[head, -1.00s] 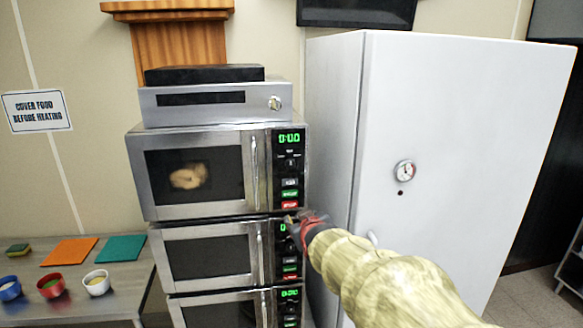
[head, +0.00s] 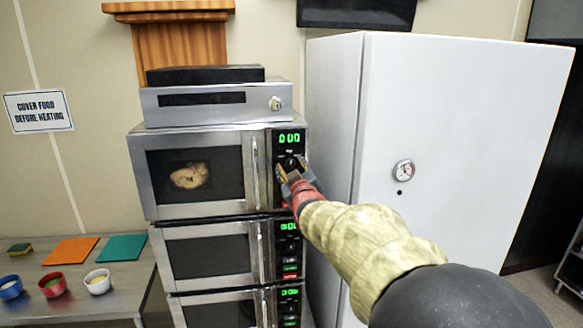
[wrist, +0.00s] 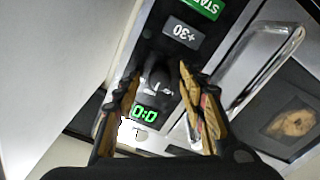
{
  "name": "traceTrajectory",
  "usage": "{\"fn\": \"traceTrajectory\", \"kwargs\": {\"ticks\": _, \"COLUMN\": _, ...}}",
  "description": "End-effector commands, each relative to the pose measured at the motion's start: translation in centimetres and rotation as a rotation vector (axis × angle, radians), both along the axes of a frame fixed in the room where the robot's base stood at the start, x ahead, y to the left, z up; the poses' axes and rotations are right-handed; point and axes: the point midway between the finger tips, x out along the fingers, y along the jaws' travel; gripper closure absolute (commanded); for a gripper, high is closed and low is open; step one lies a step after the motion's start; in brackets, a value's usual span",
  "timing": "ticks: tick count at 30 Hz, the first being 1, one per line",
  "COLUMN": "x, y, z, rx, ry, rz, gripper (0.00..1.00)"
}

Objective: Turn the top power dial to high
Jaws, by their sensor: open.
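The top microwave (head: 195,133) is the uppermost of a stack of steel microwaves, with its door shut and a green display (head: 289,138) reading zeros. Its dark power dial (wrist: 158,76) shows in the wrist view, between the display and the +30 button. My gripper (head: 291,169) is at this control panel in the head view and hides much of it. In the wrist view my gripper (wrist: 160,84) is open, with one finger on each side of the dial. I cannot tell whether the fingers touch it, nor read its setting.
A pale food item (head: 188,175) lies inside the top microwave. The door handle (wrist: 268,68) is close beside my fingers. A tall white cabinet (head: 440,130) stands to the right. A table (head: 110,300) with bowls and coloured mats is at the left.

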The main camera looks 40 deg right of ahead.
Motion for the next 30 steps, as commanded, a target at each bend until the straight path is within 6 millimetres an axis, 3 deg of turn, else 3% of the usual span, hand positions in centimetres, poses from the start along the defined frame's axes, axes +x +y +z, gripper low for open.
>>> {"fn": "traceTrajectory", "kwargs": {"ticks": 12, "x": 0.73, "y": -0.44, "z": 0.0, "rx": 0.0, "ry": 0.0, "rz": 0.0, "gripper": 0.59}}
{"fn": "traceTrajectory", "kwargs": {"ticks": 30, "x": 0.71, "y": -0.43, "z": -0.03, "rx": 0.0, "ry": 0.001, "rz": -0.001, "gripper": 0.93}}
